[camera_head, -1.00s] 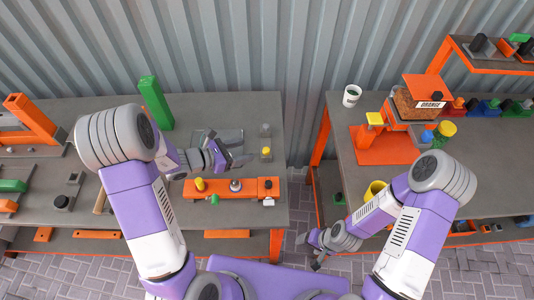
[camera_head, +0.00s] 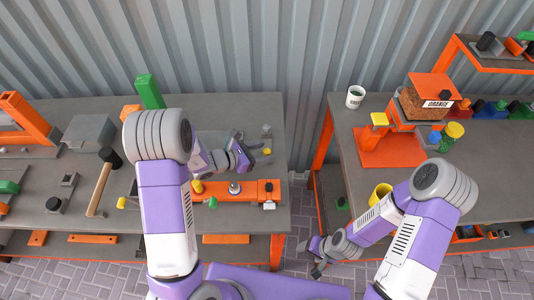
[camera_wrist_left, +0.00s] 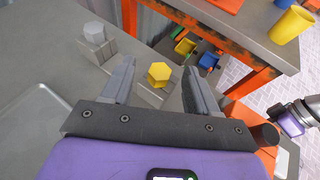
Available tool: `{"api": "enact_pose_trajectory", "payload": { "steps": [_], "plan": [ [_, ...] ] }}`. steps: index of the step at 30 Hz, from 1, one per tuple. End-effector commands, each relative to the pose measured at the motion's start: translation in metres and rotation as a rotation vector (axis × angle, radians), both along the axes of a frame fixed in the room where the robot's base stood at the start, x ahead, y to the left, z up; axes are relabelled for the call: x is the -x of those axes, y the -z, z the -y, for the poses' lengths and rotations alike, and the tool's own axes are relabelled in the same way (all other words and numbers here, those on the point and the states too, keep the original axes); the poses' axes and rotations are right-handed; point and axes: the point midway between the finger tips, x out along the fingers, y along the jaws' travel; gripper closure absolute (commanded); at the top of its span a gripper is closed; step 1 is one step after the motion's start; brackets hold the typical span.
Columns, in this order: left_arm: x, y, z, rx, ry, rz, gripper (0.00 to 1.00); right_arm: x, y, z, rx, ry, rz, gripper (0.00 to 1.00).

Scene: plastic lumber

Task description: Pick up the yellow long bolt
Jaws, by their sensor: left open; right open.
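The yellow long bolt (camera_head: 267,151) stands on a grey block at the right end of the left table. In the left wrist view its hexagonal yellow head (camera_wrist_left: 159,74) shows between the fingers, nearer the left one; its shank is hidden. My left gripper (camera_head: 247,152) is open, low over the table just left of the bolt. In the left wrist view its two fingers (camera_wrist_left: 163,80) stand wide apart, and I cannot tell whether either touches the bolt. My right gripper (camera_head: 316,260) is open and empty, low in front of the right table.
A grey hexagonal bolt (camera_wrist_left: 95,33) stands on a block beside the yellow one. An orange bar (camera_head: 250,190) with a yellow knob lies in front of the left gripper. A hammer (camera_head: 100,190) lies further left. The right table holds a yellow cup (camera_head: 380,193) and an orange dispenser (camera_head: 428,92).

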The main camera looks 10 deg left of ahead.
Motion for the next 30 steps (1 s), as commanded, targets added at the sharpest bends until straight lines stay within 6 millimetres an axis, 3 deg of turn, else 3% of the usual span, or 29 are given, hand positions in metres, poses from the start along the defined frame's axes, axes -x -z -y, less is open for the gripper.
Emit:
{"api": "enact_pose_trajectory", "payload": {
  "steps": [4, 15, 23, 26, 30],
  "plan": [
    [0.0, 0.0, 0.0, 0.0, 0.0, 0.0, 0.42, 0.0, 0.0, 0.0, 0.0, 0.0, 0.0, 0.3],
    [0.0, 0.0, 0.0, 0.0, 0.0, 0.0, 0.99, 0.0, 0.0, 0.0, 0.0, 0.0, 0.0, 0.3],
    [0.0, -0.003, 0.0, 0.0, 0.0, 0.001, 1.0, 0.0, -0.001, 0.0, 0.0, 0.0, 0.0, 0.3],
    [0.0, -0.013, 0.0, 0.001, -0.001, 0.003, 1.0, 0.0, -0.004, 0.0, 0.0, 0.0, 0.0, 0.3],
    [0.0, -0.042, 0.0, 0.002, 0.0, 0.006, 1.0, 0.0, -0.012, 0.0, 0.0, 0.0, 0.0, 0.3]
  ]
}}
